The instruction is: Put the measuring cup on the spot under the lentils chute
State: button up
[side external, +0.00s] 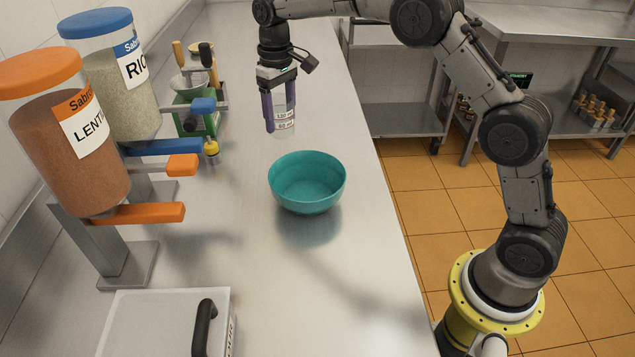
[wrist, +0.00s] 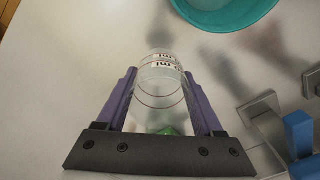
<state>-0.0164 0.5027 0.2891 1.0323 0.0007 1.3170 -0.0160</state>
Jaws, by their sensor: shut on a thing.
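The clear measuring cup (side external: 284,117) has dark markings on pale labels. My gripper (side external: 279,110) is shut on it, with one purple finger on each side, and holds it upright above the counter behind the teal bowl. In the wrist view the cup (wrist: 160,85) sits between the purple fingers of my gripper (wrist: 165,92). The lentils dispenser (side external: 68,140) stands at the left with an orange lid and a label reading "LENT". Its orange chute parts (side external: 140,213) stick out to the right. The counter spot under the chute shows no clear marking.
The teal bowl (side external: 308,183) stands mid-counter and shows in the wrist view (wrist: 225,12). The rice dispenser (side external: 118,85) with blue parts stands behind the lentils.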

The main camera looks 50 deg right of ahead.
jog(key=shift+w+d+f, duration=0.25)
jog(key=shift+w+d, duration=0.1)
jog(key=shift+d, duration=0.15)
jog(key=shift+r+n, duration=0.3)
jog(key=shift+n, duration=0.8)
jog(key=shift+w+a+r+n, duration=0.1)
jog(key=shift+a+r+n, duration=0.2)
jog(key=shift+n, duration=0.6)
jog(key=w+a+f+n, duration=0.1)
jog(key=a+n, duration=0.2)
jog(key=w+a+f+n, duration=0.1)
jog(key=a+n, duration=0.2)
jog(key=w+a+f+n, duration=0.1)
jog(key=a+n, duration=0.2)
jog(key=shift+f, duration=2.55)
